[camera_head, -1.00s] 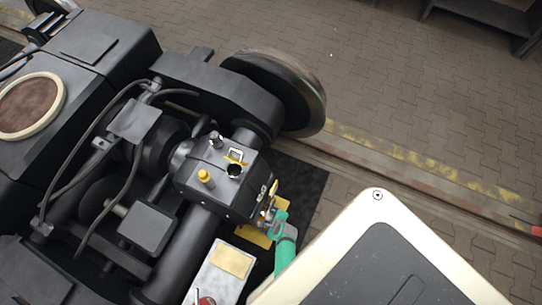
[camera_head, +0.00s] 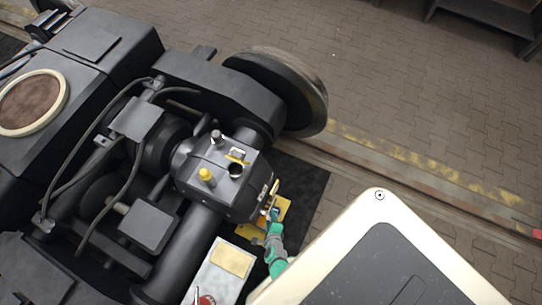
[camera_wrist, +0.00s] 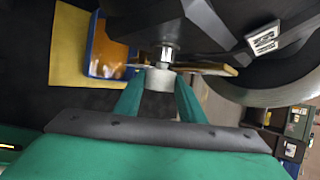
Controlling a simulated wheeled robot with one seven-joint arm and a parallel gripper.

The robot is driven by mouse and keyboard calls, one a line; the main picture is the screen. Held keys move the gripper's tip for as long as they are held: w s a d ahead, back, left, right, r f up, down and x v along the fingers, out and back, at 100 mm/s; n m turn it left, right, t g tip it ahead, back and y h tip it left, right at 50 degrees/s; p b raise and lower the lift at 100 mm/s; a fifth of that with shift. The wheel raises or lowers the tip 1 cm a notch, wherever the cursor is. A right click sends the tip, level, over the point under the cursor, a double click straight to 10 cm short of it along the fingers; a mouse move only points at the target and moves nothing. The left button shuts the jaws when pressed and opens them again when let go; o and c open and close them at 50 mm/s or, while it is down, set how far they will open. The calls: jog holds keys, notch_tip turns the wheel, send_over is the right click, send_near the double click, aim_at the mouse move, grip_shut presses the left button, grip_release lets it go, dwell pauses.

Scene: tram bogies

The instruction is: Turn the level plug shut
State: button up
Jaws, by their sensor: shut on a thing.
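The level plug (camera_wrist: 160,79) is a pale grey round piece with a shiny shank, in the middle of the wrist view. It sits at the side of the dark gearbox (camera_head: 225,188). My gripper (camera_wrist: 160,92) has its two green fingers shut on the plug, one on each side. In the head view my gripper (camera_head: 272,226) is at the gearbox's lower right side, and the plug cannot be made out there. How far the plug is screwed in cannot be told.
A blue tray with brown liquid (camera_wrist: 108,55) lies on a yellow mat (camera_wrist: 68,45) below. A yellow cap (camera_head: 206,175) and a dark round opening (camera_head: 236,170) are on the gearbox top. A wheel (camera_head: 285,88) stands behind. A white box (camera_head: 222,272) is near the front.

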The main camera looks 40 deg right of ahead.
jog(key=shift+a+f+n+t+h, duration=0.15)
jog(key=shift+n+t+h, duration=0.1)
jog(key=shift+t+h, duration=0.4)
jog(key=shift+a+f+n+t+h, duration=0.15)
jog(key=shift+n+t+h, duration=0.15)
jog(key=shift+h, duration=0.55)
jog(key=o, duration=1)
jog(key=shift+o, duration=0.2)
jog(key=shift+d, duration=0.1)
jog(key=shift+s+d+r+m+g+y, duration=0.15)
jog(key=shift+m+g+y, duration=0.15)
jog(key=shift+y, duration=0.2)
jog(key=shift+d+r+m+g+y, duration=0.15)
jog(key=shift+m+g+y, duration=0.1)
jog(key=shift+g+y, duration=0.45)
jog(key=shift+w+d+r+g+y, duration=0.1)
jog(key=shift+w+g+y, duration=0.15)
jog(key=shift+y, duration=0.85)
